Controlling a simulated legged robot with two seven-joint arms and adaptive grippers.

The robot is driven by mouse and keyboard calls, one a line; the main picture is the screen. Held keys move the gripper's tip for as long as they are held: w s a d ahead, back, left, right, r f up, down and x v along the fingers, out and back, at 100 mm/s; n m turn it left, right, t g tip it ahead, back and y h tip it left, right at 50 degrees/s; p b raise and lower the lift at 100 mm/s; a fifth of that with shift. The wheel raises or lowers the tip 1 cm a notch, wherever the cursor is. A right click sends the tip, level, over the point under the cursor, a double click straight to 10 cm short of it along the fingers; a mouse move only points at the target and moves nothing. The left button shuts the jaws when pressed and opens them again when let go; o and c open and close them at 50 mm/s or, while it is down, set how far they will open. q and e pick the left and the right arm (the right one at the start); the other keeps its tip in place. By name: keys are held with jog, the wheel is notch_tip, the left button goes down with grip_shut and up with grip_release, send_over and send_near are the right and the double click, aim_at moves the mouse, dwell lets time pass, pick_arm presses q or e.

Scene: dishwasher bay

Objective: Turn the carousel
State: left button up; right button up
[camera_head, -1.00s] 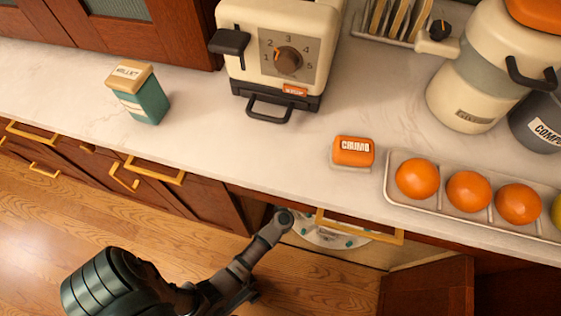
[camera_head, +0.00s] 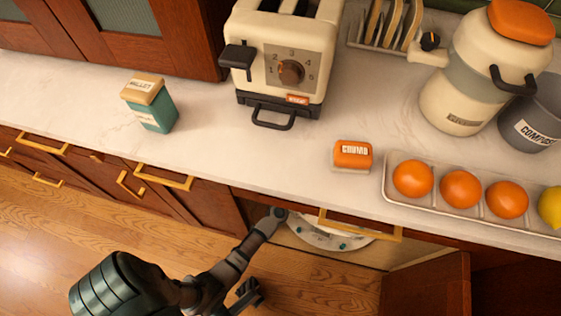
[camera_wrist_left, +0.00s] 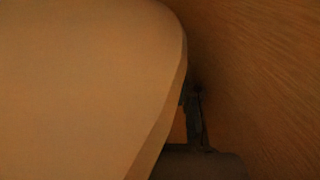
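The carousel (camera_head: 325,238) is a pale round tray with small teal marks, partly visible inside the open lower cabinet below the counter. The counter edge hides its back part. My left arm reaches from the lower left to the left side of the cabinet opening. In the left wrist view a large pale curved surface, probably the carousel, fills the left side. A dark part of my left gripper (camera_wrist_left: 195,115) is beside its edge; whether they touch is unclear. The finger opening cannot be made out. My right gripper is not in view.
An open cabinet door (camera_head: 428,285) stands right of the opening. A drawer handle (camera_head: 360,228) juts out above it. The counter holds a toaster (camera_head: 282,60), an orange-topped box (camera_head: 352,156), a fruit tray (camera_head: 450,204) and a teal box (camera_head: 155,112). Wood floor lies open at left.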

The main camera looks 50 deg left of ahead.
pick_arm(q)
jog(key=shift+d, duration=0.1)
jog(key=shift+s+f, duration=0.1)
jog(key=shift+s+d, duration=0.2)
jog(key=shift+s, duration=0.05)
jog(key=v, duration=1.1)
jog(key=shift+d, duration=0.2)
